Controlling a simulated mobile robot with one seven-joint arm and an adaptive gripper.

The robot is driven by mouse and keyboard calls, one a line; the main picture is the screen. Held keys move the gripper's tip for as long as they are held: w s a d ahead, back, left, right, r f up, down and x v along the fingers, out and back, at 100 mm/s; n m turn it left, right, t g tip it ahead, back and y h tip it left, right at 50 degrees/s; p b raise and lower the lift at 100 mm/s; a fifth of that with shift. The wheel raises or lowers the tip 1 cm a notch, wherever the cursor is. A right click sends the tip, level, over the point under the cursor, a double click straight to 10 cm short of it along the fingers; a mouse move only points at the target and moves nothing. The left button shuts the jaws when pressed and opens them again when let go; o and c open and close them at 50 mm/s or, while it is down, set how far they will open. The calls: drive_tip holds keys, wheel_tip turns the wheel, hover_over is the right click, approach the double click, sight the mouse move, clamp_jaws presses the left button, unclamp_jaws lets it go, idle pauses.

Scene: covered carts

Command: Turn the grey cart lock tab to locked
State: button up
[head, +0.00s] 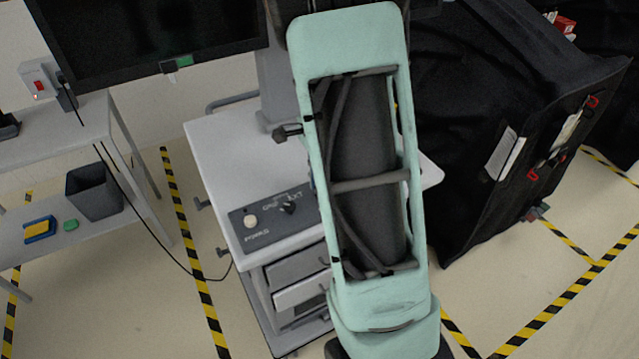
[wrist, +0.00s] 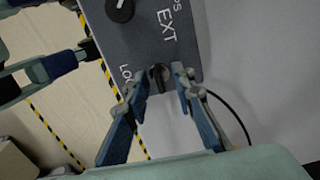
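A dark grey panel (wrist: 192,55) fills the upper middle of the wrist view, with the letters "EXT" and part of a word starting "LOC". The lock tab (wrist: 158,76), small and dark, is by the panel's lower edge, next to the "LOC" lettering; its exact angle is hard to read. My gripper (wrist: 164,84) is open, its two blue-padded fingers on either side of the tab. The left fingertip is very close to the tab; I cannot tell if it touches. In the head view the cart (head: 225,150) shows, but my arm hides the gripper and the tab.
A black rotary knob (wrist: 120,9) is on the panel above the tab. In the head view, a black-covered cart (head: 450,130) stands right of my arm, and a shelf table (head: 85,125) with a grey bin (head: 93,192) stands at left. A dark cable runs beside the cart.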

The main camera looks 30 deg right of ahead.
wheel_tip(320, 180, up, 12)
idle(0.5)
idle(0.3)
